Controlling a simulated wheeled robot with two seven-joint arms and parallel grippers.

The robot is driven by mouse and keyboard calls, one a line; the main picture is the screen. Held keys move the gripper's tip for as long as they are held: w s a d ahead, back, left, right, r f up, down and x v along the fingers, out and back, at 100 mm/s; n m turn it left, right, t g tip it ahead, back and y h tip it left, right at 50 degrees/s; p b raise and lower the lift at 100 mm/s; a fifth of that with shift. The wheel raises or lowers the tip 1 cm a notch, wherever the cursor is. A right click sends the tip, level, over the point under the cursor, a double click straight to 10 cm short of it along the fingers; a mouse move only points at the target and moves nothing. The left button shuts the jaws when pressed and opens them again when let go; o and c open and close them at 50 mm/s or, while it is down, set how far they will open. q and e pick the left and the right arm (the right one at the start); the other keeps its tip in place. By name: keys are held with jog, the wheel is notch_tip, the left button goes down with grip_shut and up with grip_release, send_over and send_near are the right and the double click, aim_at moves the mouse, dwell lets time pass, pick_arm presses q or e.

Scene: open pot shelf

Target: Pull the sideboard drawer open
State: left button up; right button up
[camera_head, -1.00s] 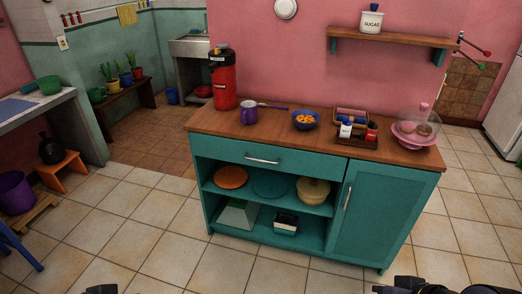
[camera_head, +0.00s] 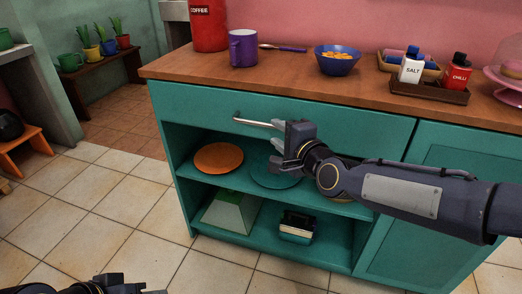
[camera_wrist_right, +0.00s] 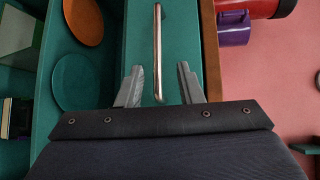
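The teal drawer (camera_head: 190,103) is the wide panel under the sideboard's wooden top, and its front looks flush and shut. Its metal bar handle (camera_head: 250,122) runs across the middle, with its right end beside my right gripper (camera_head: 278,141). In the right wrist view the handle (camera_wrist_right: 157,45) reaches between the two parted fingers of my right gripper (camera_wrist_right: 159,78). The fingers show gaps on both sides and do not grip it. My left gripper (camera_head: 120,284) shows only partly at the bottom left edge, so its opening is unclear.
The sideboard top (camera_head: 190,70) carries a purple mug (camera_head: 243,48), a blue bowl (camera_head: 337,63) and a condiment tray (camera_head: 428,92). Open shelves below hold an orange plate (camera_head: 218,157) and other items. Tiled floor (camera_head: 110,215) is free at the left.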

aim_at(263, 125)
jog(key=shift+m, duration=0.3)
jog(key=x, duration=0.8)
jog(key=shift+w+a+f+b, duration=0.25)
jog(key=shift+a+b, duration=0.05)
jog(key=shift+b, duration=0.1)
grip_shut()
